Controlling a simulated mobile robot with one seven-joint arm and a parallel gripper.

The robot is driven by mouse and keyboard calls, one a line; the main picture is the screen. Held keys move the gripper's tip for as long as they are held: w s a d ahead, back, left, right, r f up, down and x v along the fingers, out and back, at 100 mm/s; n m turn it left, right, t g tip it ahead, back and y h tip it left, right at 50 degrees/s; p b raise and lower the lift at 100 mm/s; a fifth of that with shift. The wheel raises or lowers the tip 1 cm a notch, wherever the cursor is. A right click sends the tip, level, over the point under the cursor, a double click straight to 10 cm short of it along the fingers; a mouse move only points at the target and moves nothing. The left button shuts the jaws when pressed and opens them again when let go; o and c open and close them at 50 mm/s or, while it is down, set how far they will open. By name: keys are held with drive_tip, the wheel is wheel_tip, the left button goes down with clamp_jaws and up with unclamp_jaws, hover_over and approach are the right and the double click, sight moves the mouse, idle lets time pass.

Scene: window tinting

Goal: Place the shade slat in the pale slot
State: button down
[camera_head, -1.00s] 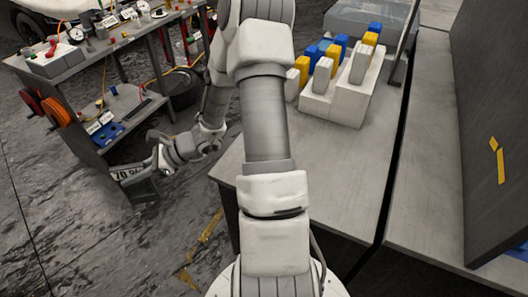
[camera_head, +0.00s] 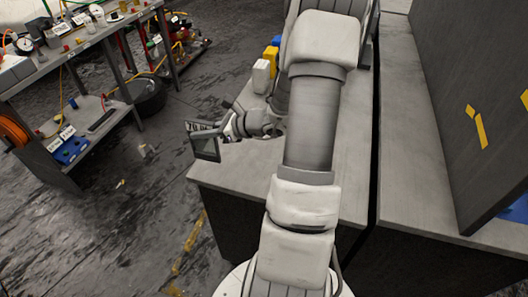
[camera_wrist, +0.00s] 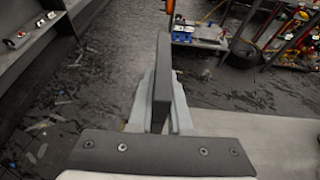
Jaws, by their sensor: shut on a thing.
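My gripper (camera_head: 226,128) is out to the left of my forearm, near the left edge of the grey bench. It is shut on a dark flat slat (camera_head: 206,148), which has a light strip with dark lettering along its top in the head view. In the wrist view the slat (camera_wrist: 163,70) stands edge-on between the two pale fingers of my gripper (camera_wrist: 158,108), well off the floor. I cannot make out a pale slot; my arm hides part of the bench's far end.
White, yellow and blue blocks (camera_head: 262,76) stand on the grey bench (camera_head: 230,172), partly behind my arm. A dark upright panel (camera_head: 460,110) stands at right. A cluttered cart (camera_head: 75,60) is at left. The bench's near surface is clear.

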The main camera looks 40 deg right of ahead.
drive_tip(key=s+d+r+m+t+h+b, duration=0.1)
drive_tip(key=s+d+m+h+b, duration=0.35)
drive_tip(key=s+d, duration=0.6)
drive_tip(key=s+d+r+m+h+b, duration=0.2)
drive_tip(key=s+d+m+h+b, duration=0.3)
drive_tip(key=d, duration=1)
drive_tip(key=w+a+f+h+b, duration=0.1)
drive_tip(key=w+a+f+b, duration=0.2)
drive_tip(key=w+f, duration=0.7)
drive_tip(key=shift+a+f, duration=0.6)
drive_tip(key=shift+a, duration=0.2)
drive_tip(key=shift+w+h, duration=0.1)
drive_tip(key=shift+h, duration=0.15)
drive_tip(key=shift+f+b, duration=0.15)
drive_tip(key=shift+b, duration=0.25)
drive_tip(key=c, duration=0.8)
unclamp_jaws()
drive_tip(key=shift+c, duration=0.2)
